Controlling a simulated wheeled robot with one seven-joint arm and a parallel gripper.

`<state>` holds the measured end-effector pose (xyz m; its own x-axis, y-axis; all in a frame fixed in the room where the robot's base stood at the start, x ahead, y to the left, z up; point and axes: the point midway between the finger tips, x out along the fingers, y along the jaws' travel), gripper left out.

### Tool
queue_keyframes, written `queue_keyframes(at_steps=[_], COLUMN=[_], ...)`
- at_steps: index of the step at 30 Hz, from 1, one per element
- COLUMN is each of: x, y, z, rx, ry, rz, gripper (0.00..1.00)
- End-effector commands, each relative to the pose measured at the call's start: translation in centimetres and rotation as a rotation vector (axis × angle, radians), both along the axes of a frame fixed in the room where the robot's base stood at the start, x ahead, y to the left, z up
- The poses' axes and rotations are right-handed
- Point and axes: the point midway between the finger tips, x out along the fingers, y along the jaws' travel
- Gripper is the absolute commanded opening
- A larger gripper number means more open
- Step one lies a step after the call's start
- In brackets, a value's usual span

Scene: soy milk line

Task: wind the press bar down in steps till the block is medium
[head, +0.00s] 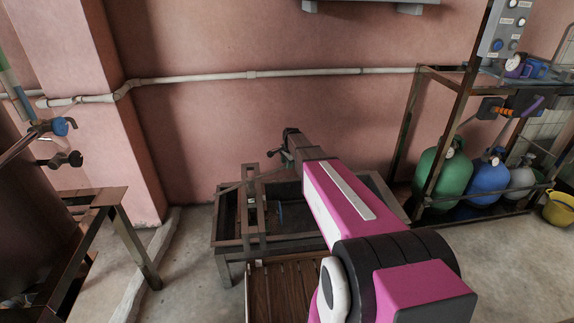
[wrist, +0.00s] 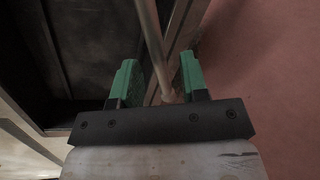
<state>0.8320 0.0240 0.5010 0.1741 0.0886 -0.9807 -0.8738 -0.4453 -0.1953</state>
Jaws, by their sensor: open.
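The press frame (head: 244,197) stands on a dark metal-edged trough table in the middle of the head view, with a crossbar and uprights at its left part. My gripper (head: 288,147) is above the back of this table, small and dark in the head view. In the wrist view my gripper (wrist: 156,72) is open, with green fingers on either side of a thin metal rod (wrist: 150,42). The rod passes between the fingers; I cannot tell whether either one touches it. The block and its thickness cannot be made out.
A slatted wooden board (head: 285,290) lies in front of the trough. A green gas cylinder (head: 442,170) and a blue one (head: 482,180) stand at the right under a metal rack. A brown metal stand (head: 100,200) is at the left. The pink wall is close behind.

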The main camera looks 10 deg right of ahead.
Motion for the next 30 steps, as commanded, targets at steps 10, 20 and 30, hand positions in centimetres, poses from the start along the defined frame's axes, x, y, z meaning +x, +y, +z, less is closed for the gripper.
queue_keyframes(at_steps=[10,20,30], x=[0.1,0.1,-5.1], y=[0.1,0.0,-1.6], z=[-0.7,-0.7,-0.5], rx=[0.000,0.000,-0.001], ry=[0.000,0.000,0.001], rz=[0.000,-0.001,-0.223], gripper=[0.41,0.00,0.00])
